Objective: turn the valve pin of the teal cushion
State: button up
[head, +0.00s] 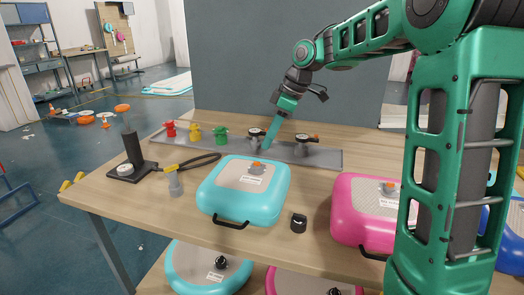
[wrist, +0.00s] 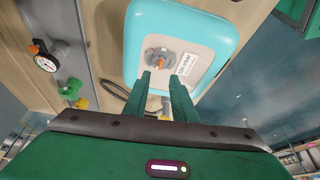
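The teal cushion (head: 213,198) lies flat on the wooden table, with a grey top panel and a white label. Its round grey valve with an orange pin (head: 257,165) sits toward the back of the panel. In the wrist view, the teal cushion (wrist: 207,27) fills the top middle, and its orange valve pin (wrist: 160,64) shows just beyond my fingertips. My gripper (head: 268,146) points down behind the cushion, beside the grey strip. In the wrist view, my gripper's (wrist: 160,77) two fingers are apart with nothing visibly held between them. I see no contact with the pin.
A grey strip (head: 325,157) behind carries red, yellow and green fittings and two gauge fittings (head: 305,145). A pink cushion (head: 345,220) lies right, a small black knob (head: 299,223) between. Left are black-handled pliers (head: 200,161) and a grey nozzle (head: 175,185). More cushions lie below.

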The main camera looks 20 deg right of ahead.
jog(key=v, duration=0.3)
jog(key=shift+r, duration=0.15)
dwell(0.3)
jog(key=s+d+f+m+h, duration=0.1)
jog(key=s+d+f+m, duration=0.3)
jog(key=s, duration=0.8)
jog(key=s+d+f+m+g+h, duration=0.1)
jog(key=s+d+f+m, duration=0.3)
jog(key=s+m, duration=0.4)
jog(key=s+d+f+m+g+h, duration=0.1)
jog(key=s+d+f+m, duration=0.3)
jog(key=s, duration=1.3)
jog(key=shift+d+f+m+h, duration=0.35)
jog(key=shift+d+m+h, duration=0.05)
jog(key=shift+m, duration=0.8)
jog(key=shift+s, duration=0.1)
